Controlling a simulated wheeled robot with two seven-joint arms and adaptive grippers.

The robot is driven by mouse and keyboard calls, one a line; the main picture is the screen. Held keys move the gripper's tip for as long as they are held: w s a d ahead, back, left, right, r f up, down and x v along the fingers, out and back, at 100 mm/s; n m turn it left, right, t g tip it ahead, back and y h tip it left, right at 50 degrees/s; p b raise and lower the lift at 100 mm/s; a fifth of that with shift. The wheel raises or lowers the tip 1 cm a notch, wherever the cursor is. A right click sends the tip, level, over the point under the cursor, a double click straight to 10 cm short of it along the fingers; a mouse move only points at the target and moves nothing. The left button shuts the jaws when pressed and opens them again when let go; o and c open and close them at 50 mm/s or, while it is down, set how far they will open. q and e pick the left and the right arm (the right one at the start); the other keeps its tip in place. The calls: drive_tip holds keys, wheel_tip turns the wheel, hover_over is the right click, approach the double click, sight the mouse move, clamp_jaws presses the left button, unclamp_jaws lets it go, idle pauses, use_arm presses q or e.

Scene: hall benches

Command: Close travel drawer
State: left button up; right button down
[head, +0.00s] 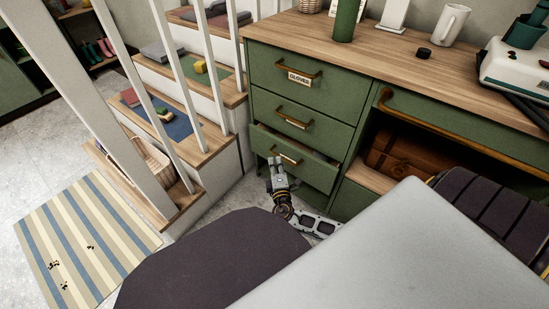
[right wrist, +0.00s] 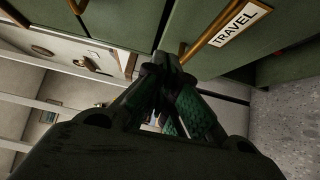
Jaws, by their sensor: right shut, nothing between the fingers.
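The green cabinet has several stacked drawers. The lowest drawer (head: 318,176) stands partly pulled out, with a dark gap above its front and a brass handle (head: 287,155) on it. In the right wrist view a label reading TRAVEL (right wrist: 240,23) sits beside a brass handle (right wrist: 208,38) on a green drawer front. My right gripper (head: 276,164) is shut and empty, low in front of the lowest drawer near its left side. Its fingertips (right wrist: 166,58) show close to the drawer front; I cannot tell whether they touch. My left gripper is not in view.
White railing posts (head: 130,80) and wooden steps (head: 190,150) with folded items stand left of the cabinet. A striped rug (head: 85,235) lies on the floor. An open shelf at right holds a brown case (head: 395,155).

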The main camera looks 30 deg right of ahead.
drive_tip(key=p+v, duration=0.1)
drive_tip(key=v, duration=0.4)
drive_tip(key=shift+s+a, duration=0.15)
drive_tip(key=shift+s, duration=0.2)
